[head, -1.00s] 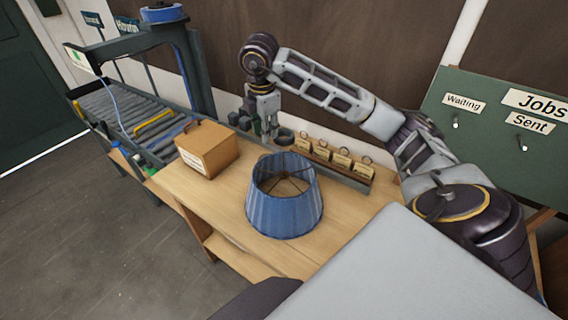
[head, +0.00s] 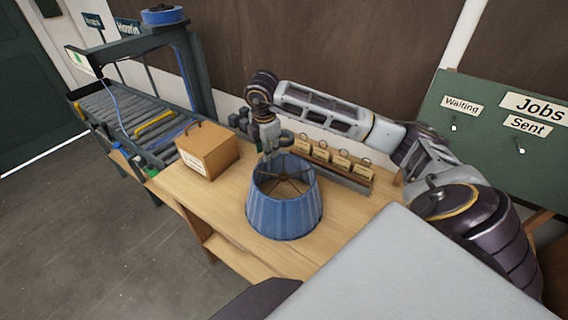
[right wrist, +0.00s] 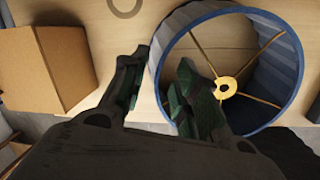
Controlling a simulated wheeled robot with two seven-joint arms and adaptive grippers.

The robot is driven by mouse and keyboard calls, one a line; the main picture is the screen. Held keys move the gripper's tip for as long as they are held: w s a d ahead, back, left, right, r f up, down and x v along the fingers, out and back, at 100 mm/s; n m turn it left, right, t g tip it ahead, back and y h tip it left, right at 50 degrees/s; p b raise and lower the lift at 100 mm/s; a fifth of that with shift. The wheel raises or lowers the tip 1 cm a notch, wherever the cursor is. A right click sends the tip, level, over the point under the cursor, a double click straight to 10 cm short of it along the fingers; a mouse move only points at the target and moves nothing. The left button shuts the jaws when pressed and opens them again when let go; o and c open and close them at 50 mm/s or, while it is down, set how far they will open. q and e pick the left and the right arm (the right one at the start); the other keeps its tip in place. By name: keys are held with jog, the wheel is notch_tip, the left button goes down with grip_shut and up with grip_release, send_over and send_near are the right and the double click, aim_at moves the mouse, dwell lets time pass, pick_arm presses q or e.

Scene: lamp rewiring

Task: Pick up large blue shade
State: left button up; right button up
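The large blue shade (head: 284,208) stands on the wooden table, wide end down, its open top showing brass spokes. In the right wrist view the shade (right wrist: 285,75) fills the right side, with its spokes and central ring visible. My right gripper (head: 268,155) is at the shade's back-left rim. In the right wrist view the right gripper (right wrist: 160,92) is open, one finger outside the shade's rim and the other over its opening. The fingers look apart from the shade wall. My left gripper is not in view.
A cardboard box (head: 208,150) with a handle stands left of the shade. A wooden rack (head: 335,165) with several tags stands behind it. A roller conveyor (head: 125,115) lies at the left. The table's front right is clear.

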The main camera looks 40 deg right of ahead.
jog(key=shift+w+f+p, duration=0.1)
jog(key=shift+f+p, duration=0.6)
jog(key=shift+f, duration=1.1)
jog(key=shift+w+d+f, duration=0.1)
jog(key=shift+w+f, duration=0.05)
jog(key=shift+f, duration=0.7)
grip_shut()
